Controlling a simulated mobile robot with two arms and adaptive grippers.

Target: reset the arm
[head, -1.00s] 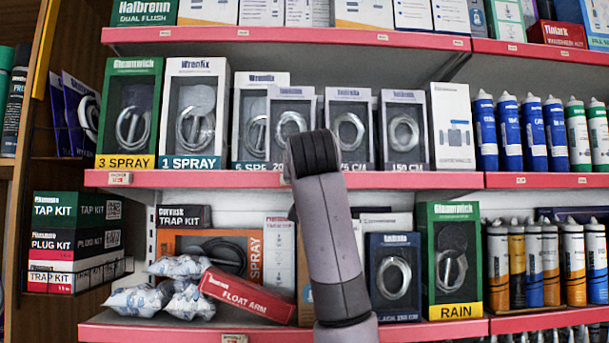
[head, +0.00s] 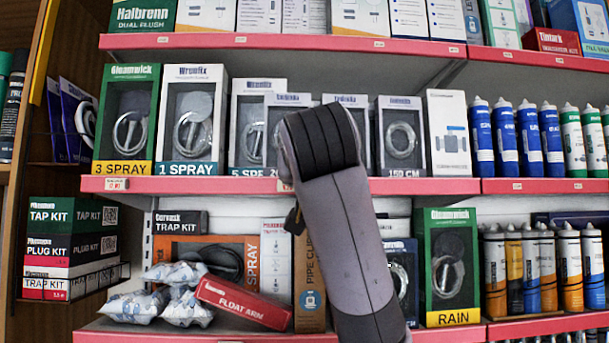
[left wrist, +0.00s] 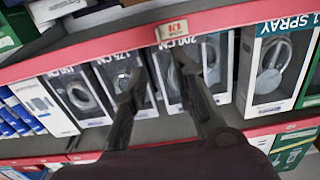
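One of my arms stands in the middle of the head view, its grey link rising from the bottom edge to a black joint. No gripper shows clearly there. In the left wrist view my left gripper (left wrist: 158,65) has its two dark fingers spread apart with nothing held between them. The fingers overlap the boxed hoses in the picture, among them the 175 CM box (left wrist: 116,85) and the 200 CM box (left wrist: 200,72). I cannot tell whether they touch the boxes. My right gripper is in neither current view.
Pink-edged shelves (head: 150,184) hold boxed goods close ahead. A wooden side panel (head: 35,110) is at the left. My arm hides part of the lower shelf.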

